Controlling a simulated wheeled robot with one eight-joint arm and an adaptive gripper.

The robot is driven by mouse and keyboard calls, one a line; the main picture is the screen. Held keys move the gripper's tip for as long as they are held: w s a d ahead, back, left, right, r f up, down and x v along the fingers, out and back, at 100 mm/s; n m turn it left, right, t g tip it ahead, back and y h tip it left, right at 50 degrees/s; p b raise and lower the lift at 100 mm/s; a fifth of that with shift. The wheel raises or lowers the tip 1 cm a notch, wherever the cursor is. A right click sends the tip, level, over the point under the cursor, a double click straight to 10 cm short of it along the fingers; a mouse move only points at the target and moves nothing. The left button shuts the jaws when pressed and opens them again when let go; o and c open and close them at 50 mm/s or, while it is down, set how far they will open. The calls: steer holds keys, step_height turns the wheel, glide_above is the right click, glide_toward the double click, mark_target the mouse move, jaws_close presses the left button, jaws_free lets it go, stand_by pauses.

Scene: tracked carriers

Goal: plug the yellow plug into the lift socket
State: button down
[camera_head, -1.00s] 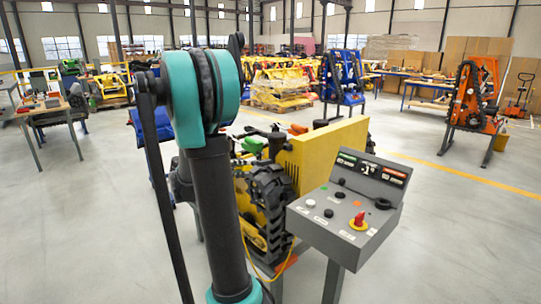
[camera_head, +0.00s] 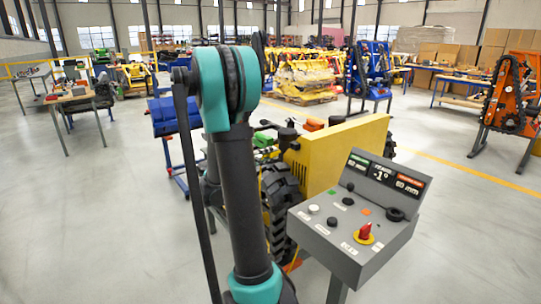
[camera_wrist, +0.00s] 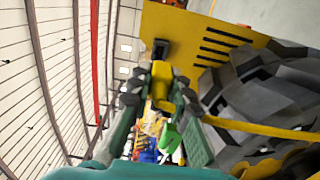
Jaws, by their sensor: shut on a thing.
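My gripper (camera_wrist: 158,98) shows in the wrist view with its two fingers shut on the yellow plug (camera_wrist: 161,76). A yellow cable (camera_wrist: 265,129) runs in from the right edge below it. Just beyond the plug, a small black fitting (camera_wrist: 161,46) sits on the yellow panel; it may be the lift socket, but I cannot tell for sure. The plug's tip looks close to it, and I cannot tell whether they touch. In the head view my arm hides the gripper and the plug. The yellow panel of the tracked carrier (camera_head: 335,152) stands behind the control box.
A grey control box (camera_head: 345,225) with a display, several buttons and a red knob (camera_head: 365,231) stands right of my arm. The carrier's black track (camera_head: 281,195) is close beside my arm. Open floor lies left and right. An orange carrier (camera_head: 510,95) stands far right.

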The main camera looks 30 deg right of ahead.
mark_target(279, 151)
steer(key=shift+w+d, duration=0.2)
steer(key=shift+d, duration=2.6)
steer(key=shift+w+d, duration=0.15)
steer(key=shift+d, duration=1.25)
steer(key=shift+a, duration=0.1)
steer(key=shift+a, duration=0.9)
steer(key=shift+d, duration=1)
stand_by(0.5)
steer(key=c, duration=1.3)
jaws_free()
steer(key=shift+c, duration=0.2)
steer(key=s+a, duration=0.1)
steer(key=a, duration=1.1)
